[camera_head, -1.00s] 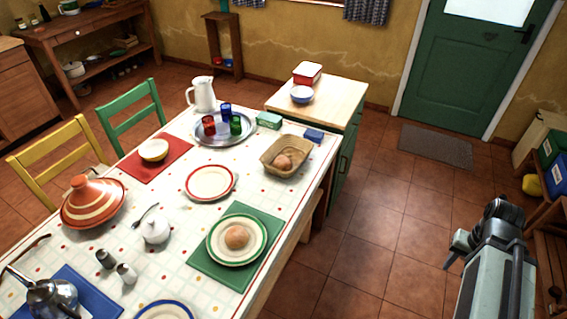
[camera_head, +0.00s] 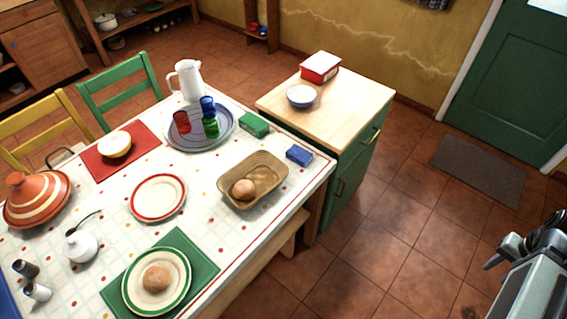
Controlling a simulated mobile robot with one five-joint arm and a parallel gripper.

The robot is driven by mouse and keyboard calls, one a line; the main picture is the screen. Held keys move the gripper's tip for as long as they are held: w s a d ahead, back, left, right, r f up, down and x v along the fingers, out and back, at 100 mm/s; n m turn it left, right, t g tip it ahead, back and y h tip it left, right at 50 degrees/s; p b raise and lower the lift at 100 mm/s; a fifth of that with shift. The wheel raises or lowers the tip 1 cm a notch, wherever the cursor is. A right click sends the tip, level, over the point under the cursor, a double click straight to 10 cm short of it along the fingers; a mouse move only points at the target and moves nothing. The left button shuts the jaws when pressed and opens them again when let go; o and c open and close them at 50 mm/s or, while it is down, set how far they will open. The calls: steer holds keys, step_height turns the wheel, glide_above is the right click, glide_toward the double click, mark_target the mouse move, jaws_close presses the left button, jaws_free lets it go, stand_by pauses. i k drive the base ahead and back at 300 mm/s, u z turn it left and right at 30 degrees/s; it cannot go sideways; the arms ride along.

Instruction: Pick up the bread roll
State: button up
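A round brown bread roll (camera_head: 157,278) sits on a cream plate with a green rim (camera_head: 130,296), on a green placemat (camera_head: 196,277) at the table's near edge. Another similar roll (camera_head: 243,189) lies in a tan basket (camera_head: 268,183) near the table's right edge. My gripper (camera_head: 490,264) shows at the lower right, over the floor and well apart from the table and both rolls. Its fingers are small and seen from the side, so I cannot tell whether it is open. No object shows in it.
The table (camera_head: 222,230) also holds a red-rimmed plate (camera_head: 158,197), a tray (camera_head: 226,130) with cups, a white jug (camera_head: 186,80), a blue box (camera_head: 299,155) and a tagine (camera_head: 36,199). A green cabinet (camera_head: 345,170) adjoins it. The floor (camera_head: 400,240) to the right is clear.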

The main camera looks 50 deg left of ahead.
mark_target(243, 190)
steer(key=u, duration=0.05)
steer(key=i, duration=2.4)
steer(key=u, duration=5.25)
steer(key=i, duration=0.5)
steer(key=z, duration=0.05)
